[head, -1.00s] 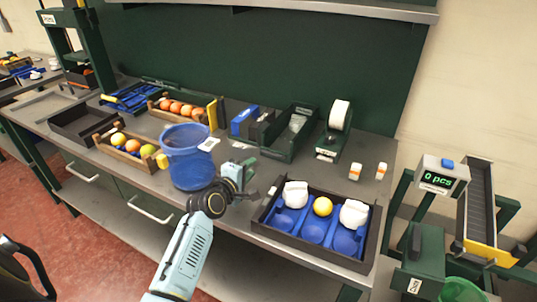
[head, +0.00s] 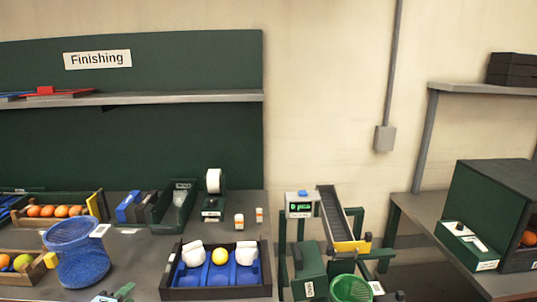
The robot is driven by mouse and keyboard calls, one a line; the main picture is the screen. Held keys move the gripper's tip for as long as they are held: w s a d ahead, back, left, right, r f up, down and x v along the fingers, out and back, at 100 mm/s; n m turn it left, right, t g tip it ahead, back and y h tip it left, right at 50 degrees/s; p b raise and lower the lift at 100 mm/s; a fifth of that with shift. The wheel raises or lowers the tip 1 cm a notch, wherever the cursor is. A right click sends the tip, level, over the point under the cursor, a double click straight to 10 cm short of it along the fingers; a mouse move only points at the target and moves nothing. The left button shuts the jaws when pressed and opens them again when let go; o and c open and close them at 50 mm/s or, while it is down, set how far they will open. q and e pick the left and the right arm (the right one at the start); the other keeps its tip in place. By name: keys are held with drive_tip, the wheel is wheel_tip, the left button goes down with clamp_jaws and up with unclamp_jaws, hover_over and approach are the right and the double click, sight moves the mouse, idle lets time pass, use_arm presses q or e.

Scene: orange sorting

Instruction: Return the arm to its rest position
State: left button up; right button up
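My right gripper is not in view.
Crates of oranges (head: 55,212) stand at the left. A label roll dispenser (head: 213,187) and two small bottles stand behind the tray. Right of the bench are a counter display (head: 300,207), a chute (head: 336,216) and a green basket (head: 351,290). A dark green box machine (head: 490,200) is further right.

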use_arm(q)
drive_tip(key=s+d+f+m+g+h, duration=0.2)
drive_tip(key=s+d+f+m+g, duration=0.25)
drive_tip(key=s+d+m, duration=0.3)
drive_tip(key=s+d+f+m+g+y, duration=0.1)
drive_tip(key=s+d+m+g, duration=0.1)
drive_tip(key=s+m, duration=0.35)
drive_tip(key=s+d+m+g, duration=0.1)
drive_tip(key=s+m+g, duration=0.15)
drive_tip(key=s, duration=0.65)
drive_tip(key=s+d+f+m+g+y, duration=0.1)
drive_tip(key=s+d+m+g, duration=0.15)
drive_tip(key=s, duration=0.55)
wheel_tip(320, 180, down, 25)
drive_tip(key=s+g+b, duration=0.1)
drive_tip(key=s+a+f, duration=0.2)
drive_tip(key=s+f, duration=0.6)
drive_tip(key=s+a+f+g+b, duration=0.1)
drive_tip(key=s+f, duration=0.6)
drive_tip(key=s, duration=0.1)
drive_tip(key=shift+s+a+f+m, duration=0.3)
drive_tip(key=shift+s+a+f, duration=0.05)
drive_tip(key=shift+a+f, duration=0.05)
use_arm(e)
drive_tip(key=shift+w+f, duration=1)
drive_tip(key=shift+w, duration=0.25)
